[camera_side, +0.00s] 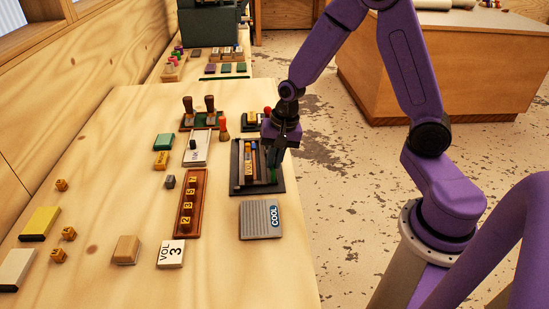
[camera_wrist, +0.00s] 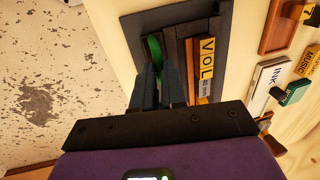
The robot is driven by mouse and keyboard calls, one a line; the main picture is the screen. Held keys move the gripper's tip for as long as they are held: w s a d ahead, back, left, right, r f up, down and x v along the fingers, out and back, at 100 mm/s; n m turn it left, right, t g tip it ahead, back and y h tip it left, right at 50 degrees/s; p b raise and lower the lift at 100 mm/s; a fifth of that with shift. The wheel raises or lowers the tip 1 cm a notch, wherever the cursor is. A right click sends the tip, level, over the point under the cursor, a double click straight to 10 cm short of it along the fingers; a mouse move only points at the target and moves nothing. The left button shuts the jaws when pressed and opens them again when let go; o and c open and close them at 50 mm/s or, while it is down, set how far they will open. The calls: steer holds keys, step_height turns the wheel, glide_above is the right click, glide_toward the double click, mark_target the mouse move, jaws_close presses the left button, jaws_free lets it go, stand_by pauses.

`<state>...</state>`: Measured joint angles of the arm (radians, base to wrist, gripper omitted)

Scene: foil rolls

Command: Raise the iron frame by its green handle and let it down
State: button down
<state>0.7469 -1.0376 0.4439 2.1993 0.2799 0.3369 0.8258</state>
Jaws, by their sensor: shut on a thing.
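The iron frame (camera_side: 258,188) is a dark, flat rectangle near the right edge of the wooden table in the side view; part of its rim (camera_wrist: 180,14) shows in the wrist view. Inside it are wooden strips and a yellow "VOL" piece (camera_wrist: 205,58). The green handle (camera_wrist: 153,47) stands at the side of the frame nearest my arm and also shows in the side view (camera_side: 272,158). My gripper (camera_wrist: 160,75) is shut on the green handle, pointing down from above. The fingers hide part of the handle. I cannot tell whether the frame is clear of the table.
A red-topped stamp (camera_side: 223,130) stands behind. The table's right edge is close by.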

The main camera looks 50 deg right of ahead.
steer(key=shift+a+r, duration=0.1)
steer(key=shift+a, duration=0.05)
stand_by(0.7)
steer(key=shift+w+a+r+g+h, duration=0.4)
steer(key=shift+w+r+h, duration=0.1)
steer(key=shift+r, duration=0.15)
steer(key=shift+w+a+r, duration=0.2)
steer(key=shift+r, duration=0.15)
steer(key=c, duration=1.2)
jaws_free()
steer(key=shift+a, duration=0.1)
steer(key=shift+d, duration=0.2)
